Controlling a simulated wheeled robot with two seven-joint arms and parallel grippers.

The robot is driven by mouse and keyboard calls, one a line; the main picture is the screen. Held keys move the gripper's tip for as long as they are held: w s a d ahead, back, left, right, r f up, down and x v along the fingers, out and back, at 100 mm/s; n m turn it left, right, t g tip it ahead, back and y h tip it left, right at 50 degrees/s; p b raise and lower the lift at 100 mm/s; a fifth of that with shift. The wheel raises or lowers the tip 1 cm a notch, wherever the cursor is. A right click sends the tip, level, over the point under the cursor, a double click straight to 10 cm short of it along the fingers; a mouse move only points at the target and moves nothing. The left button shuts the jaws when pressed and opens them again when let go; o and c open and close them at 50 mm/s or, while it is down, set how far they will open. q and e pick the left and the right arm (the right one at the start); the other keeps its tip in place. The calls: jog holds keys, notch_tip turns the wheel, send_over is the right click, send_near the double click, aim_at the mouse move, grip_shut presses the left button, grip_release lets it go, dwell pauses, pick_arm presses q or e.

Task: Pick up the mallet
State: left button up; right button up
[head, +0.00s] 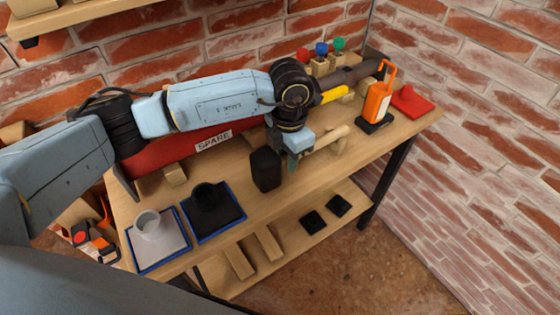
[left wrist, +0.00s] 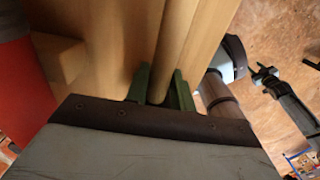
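The mallet lies across the bench, with a black head (head: 265,169) at its left end and a pale wooden handle (head: 327,138) running to the right. My left gripper (head: 293,162) points down at the handle, just right of the head. In the left wrist view its green fingers (left wrist: 161,90) stand on either side of a wooden strip that looks like the handle. Whether they press on it cannot be told. The head does not show clearly in the wrist view.
A red cylinder labelled SPARE (head: 213,142) lies behind my left arm. An orange tool (head: 378,102) and a red block (head: 411,101) stand at the right. Two blue-edged trays (head: 178,262) (head: 238,212) are at the front left. A brick wall bounds the bench.

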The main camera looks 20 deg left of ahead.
pick_arm(q)
grip_shut()
notch_tip(320, 180, up, 10)
jog(key=shift+r, duration=0.1)
dwell(0.4)
